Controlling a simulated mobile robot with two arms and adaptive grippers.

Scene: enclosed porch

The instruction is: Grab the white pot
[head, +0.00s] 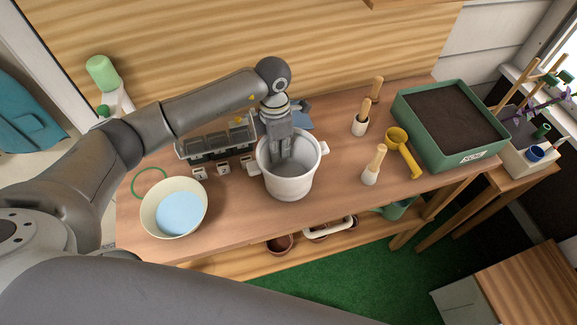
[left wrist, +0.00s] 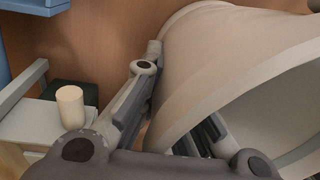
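The white pot (head: 290,182) is a pail-shaped vessel with side handles, standing upright on the wooden bench. My left gripper (head: 281,156) points down at it, its fingers overlapping the pot's mouth in the head view. In the left wrist view the pot (left wrist: 205,62) fills the right side. One finger of the gripper (left wrist: 172,110) lies along the pot's outer wall and the other shows inside the rim. The wall is between them, but I cannot tell whether they press on it. My right gripper is not in view.
A cream bowl (head: 153,222) with blue contents stands left of the pot. A seedling tray (head: 190,149) is behind, with small white blocks nearby. Wooden-handled tools (head: 371,168), a yellow scoop (head: 400,150) and a green soil planter (head: 403,111) stand to the right.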

